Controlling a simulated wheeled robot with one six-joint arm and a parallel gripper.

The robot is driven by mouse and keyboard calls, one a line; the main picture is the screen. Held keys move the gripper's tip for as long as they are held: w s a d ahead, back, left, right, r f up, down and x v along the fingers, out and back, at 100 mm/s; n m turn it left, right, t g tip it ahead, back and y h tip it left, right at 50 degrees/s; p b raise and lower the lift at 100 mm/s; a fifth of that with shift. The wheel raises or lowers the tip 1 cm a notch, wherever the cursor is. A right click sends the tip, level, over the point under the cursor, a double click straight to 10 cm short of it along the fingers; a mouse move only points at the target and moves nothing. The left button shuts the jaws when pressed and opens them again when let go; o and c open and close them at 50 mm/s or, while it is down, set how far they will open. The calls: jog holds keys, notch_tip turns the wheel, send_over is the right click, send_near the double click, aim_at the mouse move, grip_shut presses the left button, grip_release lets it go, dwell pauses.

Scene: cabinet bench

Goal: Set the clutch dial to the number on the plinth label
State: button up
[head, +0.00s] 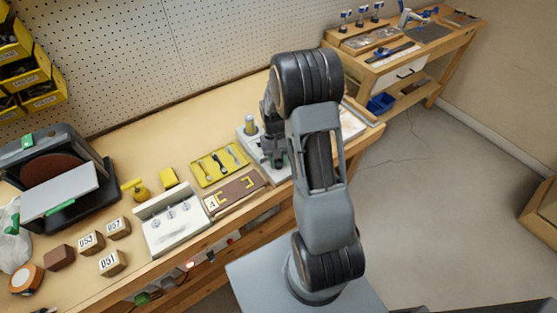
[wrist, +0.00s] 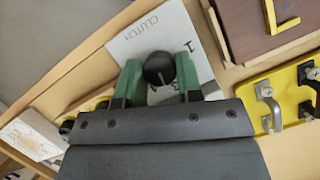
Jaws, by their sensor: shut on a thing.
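The clutch dial (wrist: 158,68) is a round black knob with a pale pointer line, on a white plate (wrist: 140,38) printed "CLUTCH" in the wrist view. Part of a dark mark, perhaps a numeral, shows at the plate's right. My gripper (wrist: 160,80) has its green fingertips on either side of the dial and is shut on it. The lower part of the dial face and scale is hidden by the gripper. In the head view my arm and gripper (head: 276,157) cover most of the grey unit (head: 247,134) and the dial. I cannot make out a plinth label.
A white box (head: 170,228) with knobs, numbered wooden blocks (head: 118,227) and a sander (head: 60,185) stand further left on the bench.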

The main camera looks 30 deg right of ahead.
jog(key=shift+n+h, duration=0.3)
jog(key=shift+n, duration=0.6)
jog(key=o, duration=0.9)
jog(key=v, duration=1.3)
jog(key=shift+w+a+r+b, duration=0.15)
jog(key=shift+r+b, duration=0.2)
jog(key=shift+r, duration=0.05)
